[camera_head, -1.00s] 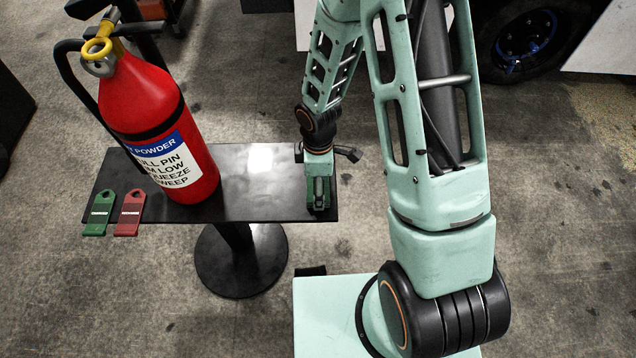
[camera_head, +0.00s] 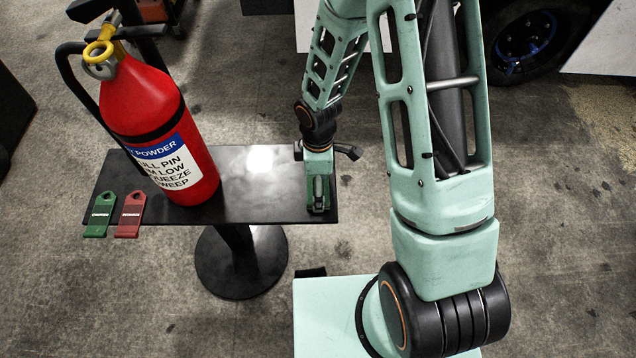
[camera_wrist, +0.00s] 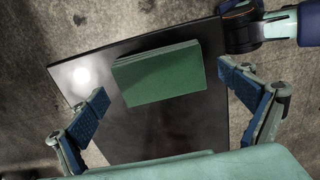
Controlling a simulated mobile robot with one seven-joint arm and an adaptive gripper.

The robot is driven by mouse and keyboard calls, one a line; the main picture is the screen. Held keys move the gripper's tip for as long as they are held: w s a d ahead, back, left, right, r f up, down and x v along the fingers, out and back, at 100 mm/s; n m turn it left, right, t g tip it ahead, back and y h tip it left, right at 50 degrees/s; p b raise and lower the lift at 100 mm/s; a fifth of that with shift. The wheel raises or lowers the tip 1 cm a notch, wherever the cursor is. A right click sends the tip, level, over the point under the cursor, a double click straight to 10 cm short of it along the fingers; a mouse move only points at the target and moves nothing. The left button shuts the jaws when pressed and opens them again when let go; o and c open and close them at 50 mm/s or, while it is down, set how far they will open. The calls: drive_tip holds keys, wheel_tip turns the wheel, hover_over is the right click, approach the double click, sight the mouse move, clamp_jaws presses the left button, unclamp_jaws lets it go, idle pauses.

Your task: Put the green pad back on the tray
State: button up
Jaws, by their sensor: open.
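The green pad (camera_wrist: 158,75) is a flat block. In the wrist view it lies on the dark flat top of the tray (camera_wrist: 160,130), near one edge. My gripper (camera_wrist: 163,84) is open, with one blue-padded finger on each side of the pad and visible gaps between. In the head view my gripper (camera_head: 319,207) points down at the right end of the black tray (camera_head: 262,180). There the pad is mostly hidden by my gripper, with only some dark green showing around the fingers. Whether the gripper touches the pad cannot be told.
A red fire extinguisher (camera_head: 160,125) stands on the left part of the tray. A green tag (camera_head: 100,214) and a red tag (camera_head: 129,214) are at its left front edge. The tray's middle is clear. A vehicle wheel (camera_head: 525,45) is behind at right.

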wheel_tip(320, 180, up, 11)
drive_tip(key=p, duration=0.2)
drive_tip(key=shift+f, duration=0.15)
idle(0.3)
